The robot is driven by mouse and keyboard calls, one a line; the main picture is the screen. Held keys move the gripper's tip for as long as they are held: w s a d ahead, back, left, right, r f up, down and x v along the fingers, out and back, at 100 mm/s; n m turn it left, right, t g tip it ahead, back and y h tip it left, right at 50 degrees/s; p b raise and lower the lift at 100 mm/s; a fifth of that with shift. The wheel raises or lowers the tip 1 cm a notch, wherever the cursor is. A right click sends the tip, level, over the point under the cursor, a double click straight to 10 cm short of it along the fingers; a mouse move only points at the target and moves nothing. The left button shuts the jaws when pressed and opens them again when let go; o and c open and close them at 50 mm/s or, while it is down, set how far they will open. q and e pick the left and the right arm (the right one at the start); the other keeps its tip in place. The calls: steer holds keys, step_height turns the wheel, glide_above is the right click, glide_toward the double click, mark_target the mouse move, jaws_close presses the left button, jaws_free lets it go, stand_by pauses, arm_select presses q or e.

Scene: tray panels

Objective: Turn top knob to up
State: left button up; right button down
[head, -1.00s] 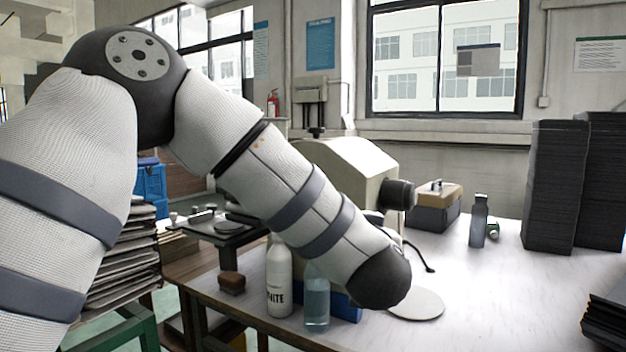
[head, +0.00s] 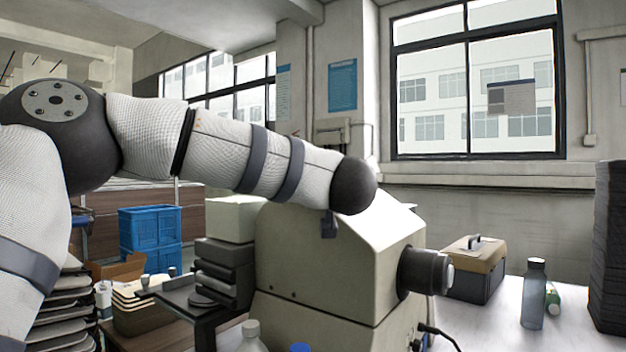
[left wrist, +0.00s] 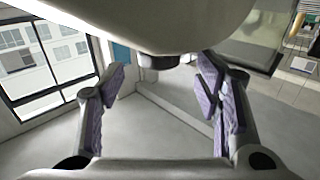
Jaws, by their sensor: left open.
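The beige machine (head: 330,265) stands on the table in the middle of the head view, with a black ribbed cylinder (head: 425,270) sticking out of its right side. I cannot tell which part is the top knob. My left arm crosses in front of the machine's upper left, and its gripper is hidden in the head view. In the left wrist view my left gripper (left wrist: 162,76) is open and empty, its purple-padded fingers spread. A pale rounded body (left wrist: 160,22) with a dark round part fills the top there; I cannot tell what it is.
A toolbox (head: 475,268), a grey bottle (head: 534,293) and a dark stack (head: 608,260) stand right of the machine. Blue crates (head: 150,240) and stacked trays (head: 60,310) are at the left. Bottle tops show at the bottom edge. A cable lies near the machine's right.

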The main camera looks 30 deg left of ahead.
arm_select(q)
steer(key=shift+x, duration=1.65)
steer(key=shift+c, duration=0.5)
steer(key=c, duration=1)
steer(key=shift+c, duration=0.2)
